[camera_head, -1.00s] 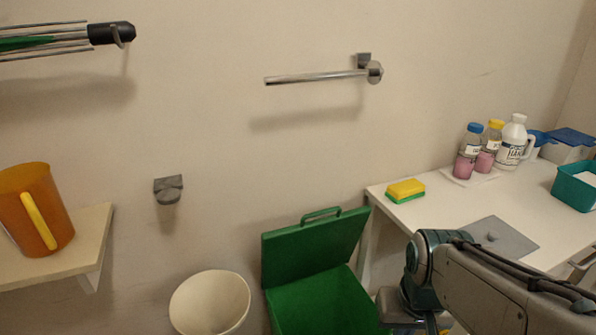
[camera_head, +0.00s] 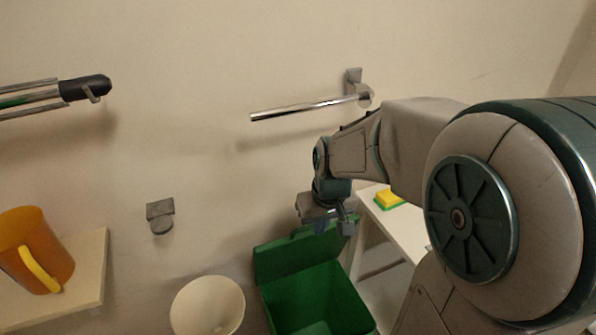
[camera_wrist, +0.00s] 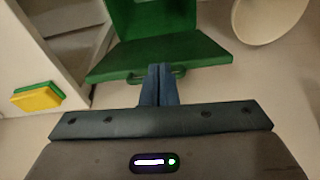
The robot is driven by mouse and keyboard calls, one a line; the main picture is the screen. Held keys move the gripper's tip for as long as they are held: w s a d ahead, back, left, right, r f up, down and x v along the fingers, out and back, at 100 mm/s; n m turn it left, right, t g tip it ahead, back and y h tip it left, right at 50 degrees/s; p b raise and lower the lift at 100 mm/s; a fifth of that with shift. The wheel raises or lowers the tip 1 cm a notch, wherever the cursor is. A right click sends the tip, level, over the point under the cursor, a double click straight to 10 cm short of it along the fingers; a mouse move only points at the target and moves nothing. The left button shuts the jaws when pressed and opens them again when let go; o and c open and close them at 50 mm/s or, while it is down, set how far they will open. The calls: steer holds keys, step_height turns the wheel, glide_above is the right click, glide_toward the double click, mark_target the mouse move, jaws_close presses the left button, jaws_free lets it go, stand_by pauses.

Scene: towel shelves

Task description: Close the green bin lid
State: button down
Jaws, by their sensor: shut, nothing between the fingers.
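The green bin (camera_head: 318,303) stands open on the floor by the wall, its inside visible from above. Its green lid (camera_head: 290,254) is raised and leans up at the back, toward the wall. In the wrist view the lid (camera_wrist: 165,55) shows as a flat panel with a looped handle (camera_wrist: 178,74) on its edge. My gripper (camera_head: 335,228) is above the lid's top edge in the head view and partly hides the handle. In the wrist view my shut, empty fingers (camera_wrist: 158,72) lie over the handle's middle; I cannot tell whether they touch it.
A white bin (camera_head: 207,305) stands just left of the green bin. A white table (camera_head: 398,230) with a yellow-green sponge (camera_head: 389,199) is to the right. A metal towel bar (camera_head: 305,110) juts from the wall above. An orange pitcher (camera_head: 35,250) sits on a shelf at left.

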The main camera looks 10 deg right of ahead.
steer(key=w+r+p, duration=0.5)
steer(key=w+p, duration=0.1)
glide_above(309, 231)
steer(key=shift+n, duration=0.4)
step_height(309, 231, down, 10)
steer(key=shift+w+f, duration=0.1)
steer(key=shift+f, duration=0.05)
steer(key=shift+f, duration=0.1)
